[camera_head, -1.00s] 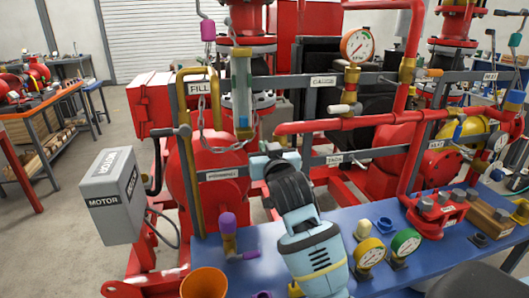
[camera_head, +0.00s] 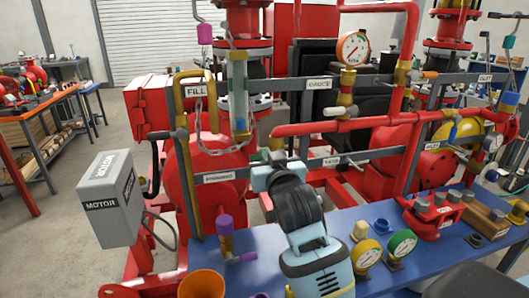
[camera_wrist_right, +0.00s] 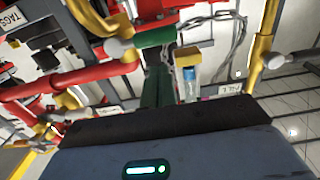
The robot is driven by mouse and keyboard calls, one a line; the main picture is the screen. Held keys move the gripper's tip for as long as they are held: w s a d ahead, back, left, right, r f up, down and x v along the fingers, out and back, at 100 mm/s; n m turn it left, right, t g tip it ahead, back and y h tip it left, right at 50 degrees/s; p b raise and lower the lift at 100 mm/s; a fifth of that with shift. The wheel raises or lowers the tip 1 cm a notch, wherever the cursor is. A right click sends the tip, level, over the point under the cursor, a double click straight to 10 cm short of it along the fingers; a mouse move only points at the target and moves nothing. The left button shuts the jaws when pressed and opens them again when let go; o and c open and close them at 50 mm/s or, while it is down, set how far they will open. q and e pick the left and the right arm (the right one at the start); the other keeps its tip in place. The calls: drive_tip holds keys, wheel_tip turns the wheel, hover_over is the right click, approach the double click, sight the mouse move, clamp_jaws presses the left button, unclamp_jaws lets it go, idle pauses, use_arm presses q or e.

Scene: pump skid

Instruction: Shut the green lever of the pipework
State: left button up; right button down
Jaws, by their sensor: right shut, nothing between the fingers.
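The green lever (camera_head: 277,144) shows as a small green piece just above my right gripper in the head view, most of it hidden. In the right wrist view, a green grip (camera_wrist_right: 153,38) lies crosswise at the upper middle, close to a red pipe end. My right gripper (camera_head: 262,164) is pale blue, in front of the lower grey rail, just below the green piece. Its shut, empty fingers (camera_wrist_right: 158,80) point towards the grip in the wrist view. I cannot tell whether they touch it. My left gripper is not in view.
Red pipes (camera_head: 345,127), grey rails and a hanging chain (camera_head: 222,151) surround the gripper. A yellow pipe (camera_head: 180,110) stands to the left. A blue bench (camera_head: 345,215) below carries gauges, a purple-topped valve (camera_head: 225,235) and an orange cup (camera_head: 202,284).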

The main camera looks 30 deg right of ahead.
drive_tip(key=shift+v, duration=2.1)
drive_tip(key=s+a+f+n+g+y, duration=0.15)
drive_tip(key=s+f+g, duration=0.35)
drive_tip(key=f, duration=0.6)
drive_tip(key=s+a+f+n+g+y, duration=0.1)
drive_tip(key=s+f+g+y, duration=0.1)
drive_tip(key=s+f, duration=0.75)
drive_tip(key=s+a+f+n+g+y, duration=0.1)
drive_tip(key=s+f+g, duration=0.3)
drive_tip(key=s+f, duration=0.45)
drive_tip(key=s+a+f+n+g, duration=0.15)
drive_tip(key=s+f+g, duration=0.35)
drive_tip(key=s, duration=0.7)
drive_tip(key=w+a+f+t+y, duration=0.1)
drive_tip(key=w+a+f+t, duration=0.1)
drive_tip(key=w+f+t, duration=0.4)
drive_tip(key=shift+a+f+t+y, duration=0.4)
drive_tip(key=shift+f+t, duration=0.7)
drive_tip(key=shift+f, duration=1.55)
drive_tip(key=shift+w, duration=0.1)
